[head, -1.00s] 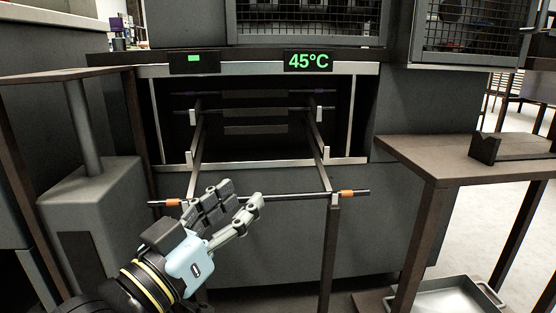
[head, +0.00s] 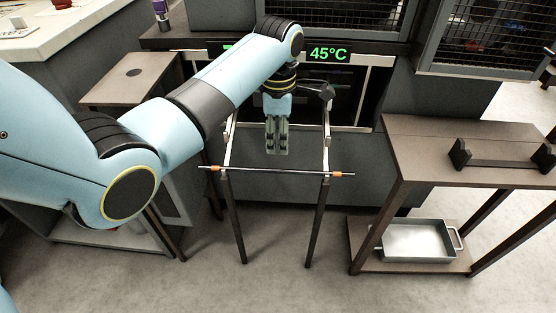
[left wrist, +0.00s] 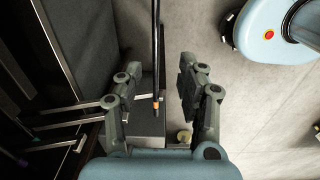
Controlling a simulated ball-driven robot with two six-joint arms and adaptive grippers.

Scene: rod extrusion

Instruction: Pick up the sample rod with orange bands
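The sample rod with orange bands (head: 300,171) is a thin dark rod lying across the front of two rails in the head view. It has an orange band near each end. It also shows in the left wrist view (left wrist: 155,45), running lengthwise between the fingers in the picture. My left gripper (head: 277,148) points down near the rod's middle, its fingertips appearing just above the rod in the picture. In the left wrist view the left gripper (left wrist: 160,75) has its fingers apart, with nothing held. Whether the rod is between the fingertips in depth is unclear. My right gripper is out of view.
The oven with a 45°C display (head: 328,54) stands behind the rails. A brown table (head: 430,150) at right carries a dark notched holder (head: 500,155). A metal tray (head: 415,240) sits on its lower shelf. Another brown table (head: 125,85) stands at left.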

